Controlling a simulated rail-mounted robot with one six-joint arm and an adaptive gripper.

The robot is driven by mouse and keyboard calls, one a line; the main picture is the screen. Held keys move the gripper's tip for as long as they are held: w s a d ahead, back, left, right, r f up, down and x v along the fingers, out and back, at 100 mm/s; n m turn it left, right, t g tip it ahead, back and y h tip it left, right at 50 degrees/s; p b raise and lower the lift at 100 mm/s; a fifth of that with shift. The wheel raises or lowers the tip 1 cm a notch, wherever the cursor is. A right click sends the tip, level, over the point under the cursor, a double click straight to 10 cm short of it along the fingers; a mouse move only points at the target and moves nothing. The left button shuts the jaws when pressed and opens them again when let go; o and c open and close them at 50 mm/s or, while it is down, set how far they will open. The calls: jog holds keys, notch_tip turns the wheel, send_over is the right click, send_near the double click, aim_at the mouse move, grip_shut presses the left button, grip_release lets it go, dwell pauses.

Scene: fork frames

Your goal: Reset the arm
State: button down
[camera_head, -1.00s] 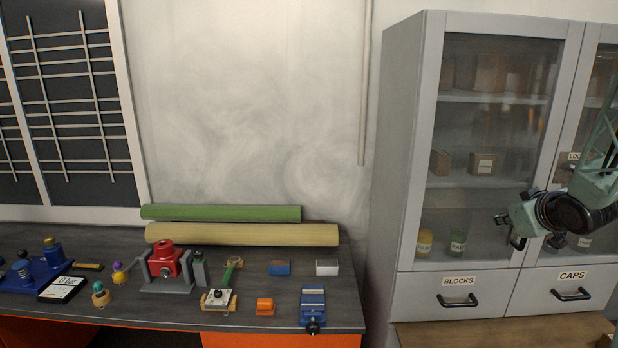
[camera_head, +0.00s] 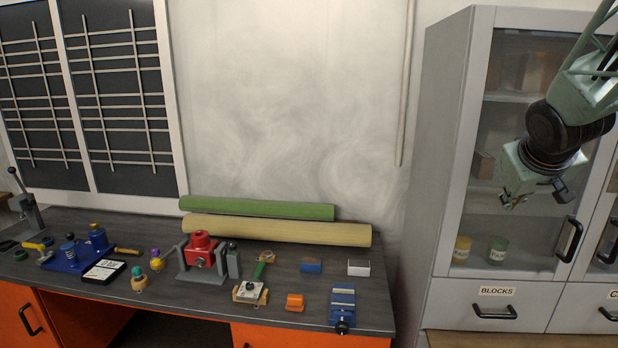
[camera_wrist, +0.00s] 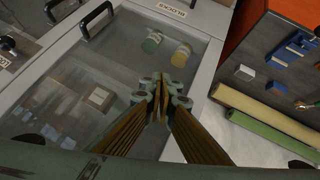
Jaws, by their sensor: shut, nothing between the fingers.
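My gripper (camera_head: 536,200) is at the right in the head view, in front of the grey cabinet (camera_head: 447,150) and its glass door. It points downward and is tilted. In the wrist view my gripper (camera_wrist: 167,90) has its fingertips together with nothing between them. The cabinet door (camera_wrist: 60,72) lies behind the fingers there, with two small labelled jars seen through the glass. I see no contact between the gripper and the cabinet.
A dark workbench (camera_head: 150,300) at the left holds a red device (camera_head: 200,250), a blue vise (camera_head: 342,308) and other tools. Green (camera_head: 260,209) and cream (camera_head: 280,231) rolls lie at its back. A drawer labelled BLOCKS (camera_head: 495,303) is shut. Door handles (camera_head: 570,240) stick out near my gripper.

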jog(key=s+a+r+g, duration=0.1)
jog(key=s+a+r, duration=0.2)
jog(key=s+a, duration=0.45)
jog(key=s+a+f+g+y+p, duration=0.1)
jog(key=s+a+y, duration=0.3)
jog(key=s+a, duration=2.3)
jog(key=shift+s+f+n+g+y+p, duration=0.3)
jog(key=shift+s+f+n+g+y, duration=0.1)
jog(key=shift+s+f+g, duration=0.5)
jog(key=shift+w+d, duration=0.1)
jog(key=shift+d, duration=0.05)
